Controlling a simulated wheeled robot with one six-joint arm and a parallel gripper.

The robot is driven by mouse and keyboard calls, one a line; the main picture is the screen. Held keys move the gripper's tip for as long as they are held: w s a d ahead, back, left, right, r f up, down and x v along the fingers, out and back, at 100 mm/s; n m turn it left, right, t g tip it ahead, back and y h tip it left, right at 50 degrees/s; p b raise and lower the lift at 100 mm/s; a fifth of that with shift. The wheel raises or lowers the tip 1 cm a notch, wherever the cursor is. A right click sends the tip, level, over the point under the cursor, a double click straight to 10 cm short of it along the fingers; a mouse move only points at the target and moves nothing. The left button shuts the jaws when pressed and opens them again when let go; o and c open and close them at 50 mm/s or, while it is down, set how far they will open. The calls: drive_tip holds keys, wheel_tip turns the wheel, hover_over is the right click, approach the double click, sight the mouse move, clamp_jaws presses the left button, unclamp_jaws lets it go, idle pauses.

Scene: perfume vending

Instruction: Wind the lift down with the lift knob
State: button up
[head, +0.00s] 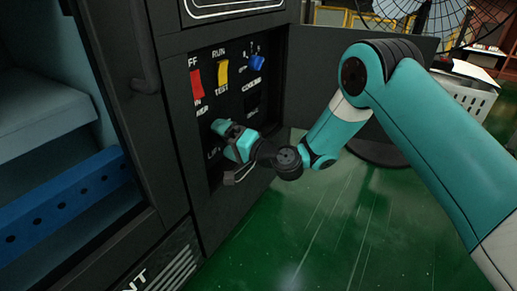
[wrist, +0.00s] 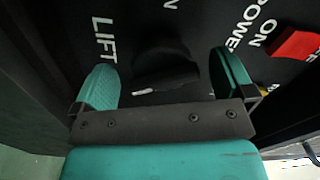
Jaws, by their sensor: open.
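The lift knob (wrist: 165,68) is a round black knob with a white mark on its rim, beside the LIFT label on the black panel. In the wrist view it sits between the two teal fingers of my gripper (wrist: 166,82). The fingers are spread apart, with a gap visible on each side of the knob. In the head view my gripper (head: 228,143) is at the lower part of the panel and hides the knob and part of its label.
The panel also carries a red switch (head: 197,82), a yellow switch (head: 222,75) and a blue knob (head: 257,62), all above my gripper. An open dark door (head: 315,75) stands right of the panel. A blue rail (head: 60,205) runs inside the cabinet at left. Green floor is clear below.

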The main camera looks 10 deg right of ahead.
drive_tip(key=b+v, duration=1.3)
drive_tip(key=v, duration=0.2)
